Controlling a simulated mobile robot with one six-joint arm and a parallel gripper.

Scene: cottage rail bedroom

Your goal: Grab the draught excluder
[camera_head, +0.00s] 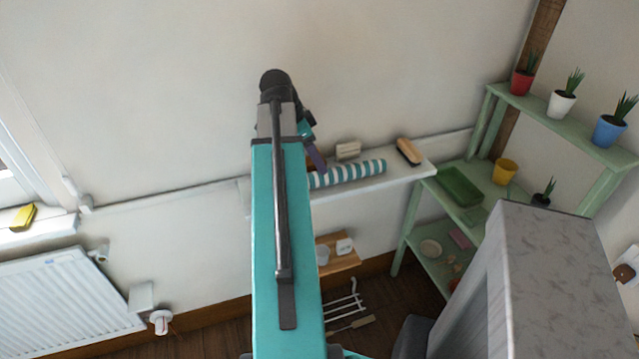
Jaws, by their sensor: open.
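The draught excluder (348,173) is a teal and white striped roll. It lies lengthwise on a white wall shelf (401,174). Its left end is hidden behind my arm. My gripper (316,158) is open and shows only in part, just past my teal arm link, at the left end of the visible roll. I cannot tell whether it touches the roll.
On the shelf, a brush (408,151) lies right of the roll and a pale block (347,151) sits behind it. A green shelf rack (484,180) with plant pots stands at right. A grey cabinet (560,270) fills the front right. A radiator (65,305) is at left.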

